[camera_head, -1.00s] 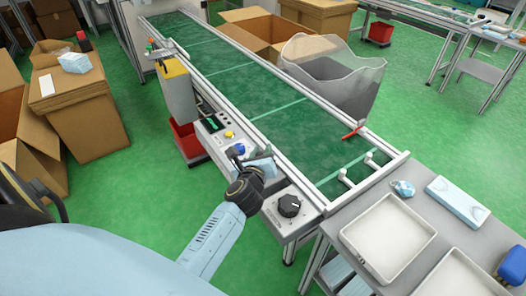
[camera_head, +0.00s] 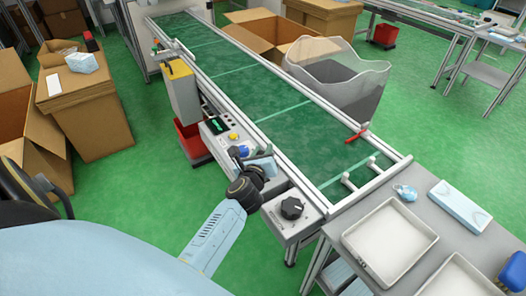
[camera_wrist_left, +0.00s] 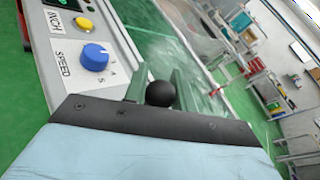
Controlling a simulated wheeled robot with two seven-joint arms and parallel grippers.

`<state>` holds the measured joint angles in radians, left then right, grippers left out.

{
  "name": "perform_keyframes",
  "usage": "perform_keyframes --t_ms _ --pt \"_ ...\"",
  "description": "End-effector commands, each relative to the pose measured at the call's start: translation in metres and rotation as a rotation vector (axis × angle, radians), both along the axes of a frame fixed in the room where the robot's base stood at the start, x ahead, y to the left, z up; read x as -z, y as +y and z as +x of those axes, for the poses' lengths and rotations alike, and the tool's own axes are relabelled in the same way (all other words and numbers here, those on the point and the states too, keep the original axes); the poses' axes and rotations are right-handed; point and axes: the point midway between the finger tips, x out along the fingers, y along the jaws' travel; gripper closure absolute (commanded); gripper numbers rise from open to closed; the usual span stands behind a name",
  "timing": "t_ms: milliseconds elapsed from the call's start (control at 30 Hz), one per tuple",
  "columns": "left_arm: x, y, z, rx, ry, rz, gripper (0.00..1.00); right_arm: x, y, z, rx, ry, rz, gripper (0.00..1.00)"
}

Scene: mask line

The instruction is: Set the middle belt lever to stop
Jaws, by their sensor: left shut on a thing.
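The belt lever's round black knob (camera_wrist_left: 160,93) shows in the left wrist view between the two fingers of my left gripper (camera_wrist_left: 159,88). My left gripper is shut on it. In the head view, my left gripper (camera_head: 262,163) is at the control panel along the near side of the green belt (camera_head: 270,110), between the blue speed knob (camera_head: 242,151) and a black dial (camera_head: 291,208). The lever's shaft and its position marks are hidden behind the gripper. My right gripper is not in view.
A yellow-topped box (camera_head: 182,88) stands above a red bin (camera_head: 193,140) beside the belt. A red handle (camera_head: 357,135) sits on the far rail. A grey table with a white tray (camera_head: 390,240) is at the lower right. Open cardboard boxes (camera_head: 262,35) stand around.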

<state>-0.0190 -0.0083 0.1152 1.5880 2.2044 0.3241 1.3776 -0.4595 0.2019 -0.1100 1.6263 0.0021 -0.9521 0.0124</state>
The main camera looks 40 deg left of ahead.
Motion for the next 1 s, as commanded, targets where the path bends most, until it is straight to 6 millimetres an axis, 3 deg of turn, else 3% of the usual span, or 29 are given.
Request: perform_keyframes --t_ms 33,67,233,533,667,1000 --pt "0.006 0.003 -0.003 -0.009 0.015 0.001 1.0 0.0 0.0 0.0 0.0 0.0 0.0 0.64" --pt "0.006 0.004 -0.003 -0.009 0.015 0.001 0.72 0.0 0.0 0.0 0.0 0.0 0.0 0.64" --pt "0.005 0.002 -0.002 -0.006 0.012 0.0 0.52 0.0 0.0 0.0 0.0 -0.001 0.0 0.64" --pt "0.002 0.0 -0.003 -0.002 0.007 -0.001 0.52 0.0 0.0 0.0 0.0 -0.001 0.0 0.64" --pt "0.001 -0.004 -0.012 -0.002 0.008 -0.003 0.52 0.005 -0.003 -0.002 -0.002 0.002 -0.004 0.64" --pt "-0.014 -0.029 -0.078 -0.005 0.01 -0.004 0.52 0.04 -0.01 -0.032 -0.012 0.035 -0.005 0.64"
